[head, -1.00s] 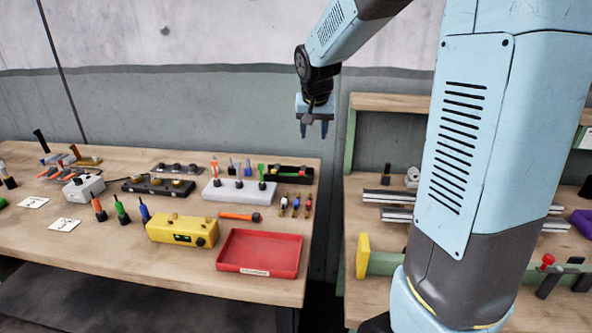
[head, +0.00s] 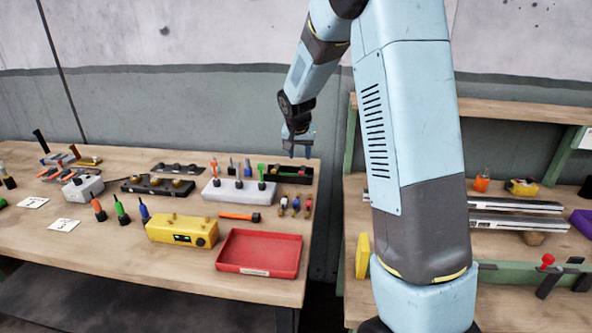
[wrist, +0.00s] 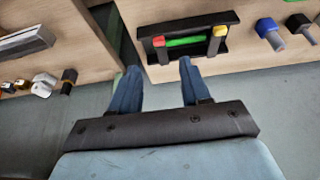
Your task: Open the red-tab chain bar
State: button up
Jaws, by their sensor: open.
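My gripper (head: 298,153) hangs fingers down near the back right corner of the left bench. It is open and empty, with its two fingers wide apart in the wrist view (wrist: 158,70). A black holder (head: 307,178) sits on the bench below it. In the wrist view the holder (wrist: 228,18) lies beyond the fingertips, apart from them, and shows a red tab (wrist: 158,41), a yellow tab (wrist: 220,31) and a green strip (wrist: 186,41). I cannot tell for certain whether this is the red-tab chain bar.
A white block (head: 226,193) with plugs, a red tray (head: 258,254) and a yellow box (head: 181,230) stand on the left bench. A gap separates it from the right bench, which carries metal rails (head: 518,222) and a red knob (head: 547,259) at its front.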

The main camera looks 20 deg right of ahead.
aim_at(300, 172)
jog(key=x, duration=0.8)
jog(key=shift+w+f, duration=0.15)
jog(key=shift+f, duration=0.2)
jog(key=shift+c, duration=0.4)
grip_shut()
